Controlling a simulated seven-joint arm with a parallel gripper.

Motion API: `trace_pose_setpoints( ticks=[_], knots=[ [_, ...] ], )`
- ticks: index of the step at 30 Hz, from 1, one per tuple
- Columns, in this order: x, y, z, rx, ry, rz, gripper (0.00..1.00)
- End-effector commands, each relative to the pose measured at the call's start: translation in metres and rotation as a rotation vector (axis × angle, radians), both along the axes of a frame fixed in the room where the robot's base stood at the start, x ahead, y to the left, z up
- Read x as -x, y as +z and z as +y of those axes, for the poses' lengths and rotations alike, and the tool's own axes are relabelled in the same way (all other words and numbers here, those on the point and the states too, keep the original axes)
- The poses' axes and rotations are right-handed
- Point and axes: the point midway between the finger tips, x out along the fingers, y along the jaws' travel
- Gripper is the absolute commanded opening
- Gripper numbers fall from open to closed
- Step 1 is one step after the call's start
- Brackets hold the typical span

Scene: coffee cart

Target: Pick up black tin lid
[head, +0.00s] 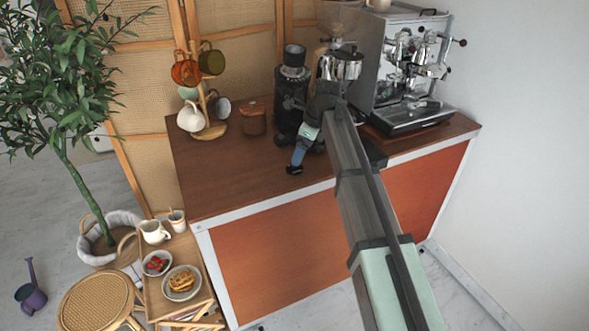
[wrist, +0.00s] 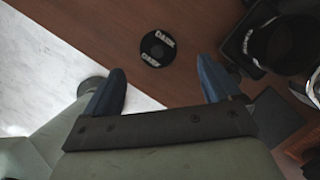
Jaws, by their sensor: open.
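The black tin lid (wrist: 157,48) is a flat round disc with pale lettering, lying on the brown counter in the wrist view. My gripper (wrist: 162,68) is open and empty, its two blue fingers wide apart. The lid appears between and just beyond the fingertips, touching neither. In the head view my gripper (head: 298,153) is low over the counter's front part, and only one blue finger shows clearly. A small dark shape is at that fingertip; I cannot tell whether it is the lid.
A black grinder (head: 290,105) stands behind my gripper, and the espresso machine (head: 405,75) is to the right. A mug tree (head: 208,128) and brown jar (head: 253,119) stand at the back left. The counter (head: 225,175) is clear at front left.

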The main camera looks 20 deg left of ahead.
Motion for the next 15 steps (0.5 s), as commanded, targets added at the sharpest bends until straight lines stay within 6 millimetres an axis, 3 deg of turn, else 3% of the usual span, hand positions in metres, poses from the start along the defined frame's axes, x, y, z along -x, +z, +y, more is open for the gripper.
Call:
trace_pose_setpoints(
  ticks=[8,15],
  knots=[
    [0.001,-0.011,0.003,0.000,0.000,0.001,0.90],
    [0.004,-0.039,0.013,0.001,0.000,0.001,0.90]
  ],
)
